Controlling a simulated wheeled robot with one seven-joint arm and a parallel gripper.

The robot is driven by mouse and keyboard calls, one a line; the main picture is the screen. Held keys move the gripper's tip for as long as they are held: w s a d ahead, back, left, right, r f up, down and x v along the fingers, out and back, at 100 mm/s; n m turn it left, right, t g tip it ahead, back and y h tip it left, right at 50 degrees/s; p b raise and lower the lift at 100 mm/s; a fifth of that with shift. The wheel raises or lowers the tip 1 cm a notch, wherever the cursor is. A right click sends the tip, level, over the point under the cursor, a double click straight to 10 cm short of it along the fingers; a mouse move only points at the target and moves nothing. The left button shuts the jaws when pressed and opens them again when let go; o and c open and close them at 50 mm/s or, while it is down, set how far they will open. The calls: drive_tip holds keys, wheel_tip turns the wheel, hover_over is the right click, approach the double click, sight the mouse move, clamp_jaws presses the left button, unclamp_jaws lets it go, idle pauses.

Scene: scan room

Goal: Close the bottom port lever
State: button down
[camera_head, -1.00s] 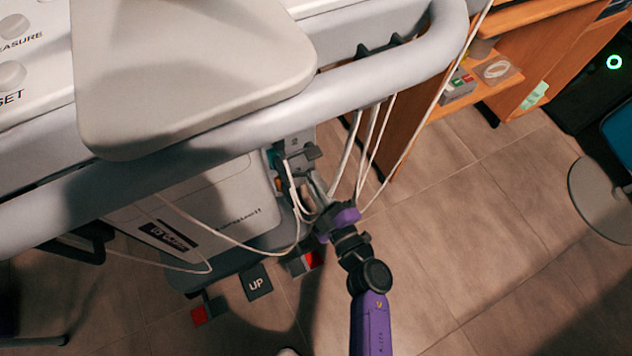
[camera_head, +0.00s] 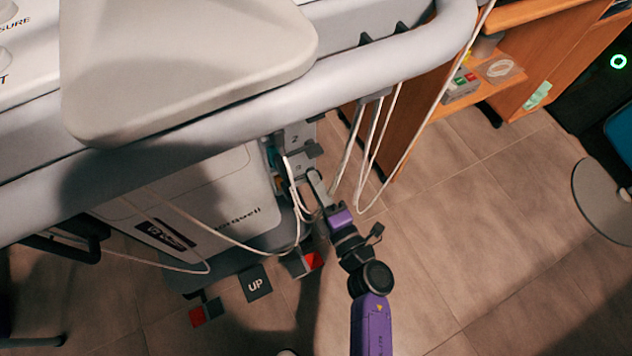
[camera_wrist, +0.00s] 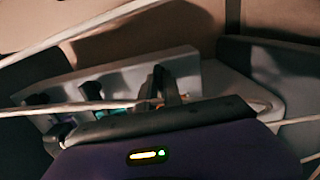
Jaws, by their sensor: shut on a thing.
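The grey port panel (camera_head: 295,140) stands on the right side of the ultrasound cart, under the handle rail. A "2" shows on it, with a dark lever (camera_head: 313,151) beside that port. My gripper (camera_head: 314,178) is at the lower port. Its fingers are shut on the bottom port lever, which they mostly hide. In the wrist view my gripper (camera_wrist: 164,88) is close against the pale panel (camera_wrist: 125,72). Two other dark levers, one of them at the middle port (camera_wrist: 92,88), stand to its left.
White cables (camera_head: 362,150) hang beside the panel, and one crosses in front of my fingers in the wrist view. The handle rail (camera_head: 240,120) is above. A wooden desk (camera_head: 410,130) stands to the right.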

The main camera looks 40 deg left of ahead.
drive_tip(key=shift+s+f, duration=0.1)
idle(0.3)
drive_tip(key=c, duration=1.5)
unclamp_jaws()
drive_tip(key=shift+d, duration=0.1)
drive_tip(key=p+v, duration=0.3)
drive_tip(key=v, duration=0.4)
drive_tip(key=shift+s+d, duration=0.1)
drive_tip(key=shift+d, duration=0.25)
